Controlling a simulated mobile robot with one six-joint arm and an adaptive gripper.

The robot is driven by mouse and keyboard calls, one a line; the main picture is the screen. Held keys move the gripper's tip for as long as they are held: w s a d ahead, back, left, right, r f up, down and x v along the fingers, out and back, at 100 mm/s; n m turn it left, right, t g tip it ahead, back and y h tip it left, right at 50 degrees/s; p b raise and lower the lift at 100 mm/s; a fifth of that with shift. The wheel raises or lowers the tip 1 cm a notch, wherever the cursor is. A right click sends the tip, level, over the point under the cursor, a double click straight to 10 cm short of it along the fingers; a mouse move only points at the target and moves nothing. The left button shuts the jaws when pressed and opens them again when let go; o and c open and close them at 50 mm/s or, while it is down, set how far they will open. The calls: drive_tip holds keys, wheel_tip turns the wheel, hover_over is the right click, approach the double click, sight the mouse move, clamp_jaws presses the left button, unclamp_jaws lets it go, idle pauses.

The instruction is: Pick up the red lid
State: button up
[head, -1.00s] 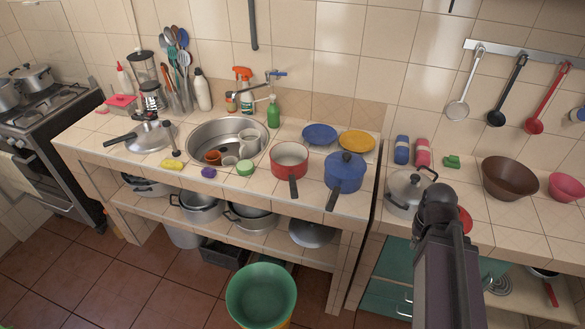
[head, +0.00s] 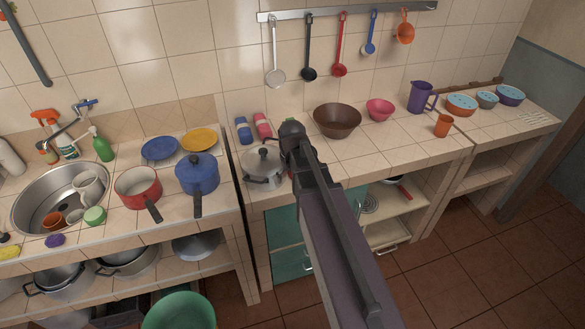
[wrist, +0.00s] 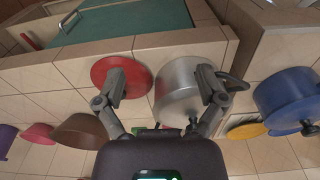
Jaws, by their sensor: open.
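The red lid (wrist: 108,72) is a round disc on the tiled counter near its front edge, seen in the wrist view. My gripper (wrist: 163,88) is open and empty above the counter. Its left finger overlaps the lid in the picture; I cannot tell whether they touch. The silver pot (wrist: 176,92) stands right beside the lid, with the right finger in front of its right side. In the head view my arm hides the lid, and the silver pot (head: 262,168) shows left of my arm.
A brown bowl (head: 337,120) and a pink bowl (head: 380,110) stand further right on the counter. The blue pot (head: 197,174) is left of the silver pot, across the counter gap. Teal drawers (head: 290,258) lie below the counter's front edge. Bare tiles lie right of the arm.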

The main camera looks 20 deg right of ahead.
drive_tip(key=w+d+r+m+p, duration=0.1)
drive_tip(key=w+d+r, duration=0.1)
drive_tip(key=w+d, duration=0.9)
drive_tip(key=w, duration=0.3)
drive_tip(key=shift+w+d+r+t+p, duration=0.2)
drive_tip(key=shift+w+d+t+p, duration=0.2)
drive_tip(key=f+b, duration=0.5)
drive_tip(key=w+f+b, duration=0.1)
drive_tip(key=f+b, duration=0.2)
drive_tip(key=shift+f+b, duration=0.3)
wheel_tip(320, 180, down, 4)
drive_tip(key=b, duration=0.3)
drive_tip(key=shift+r+b, duration=0.2)
drive_tip(key=shift+b, duration=0.1)
drive_tip(key=shift+f+b, duration=0.8)
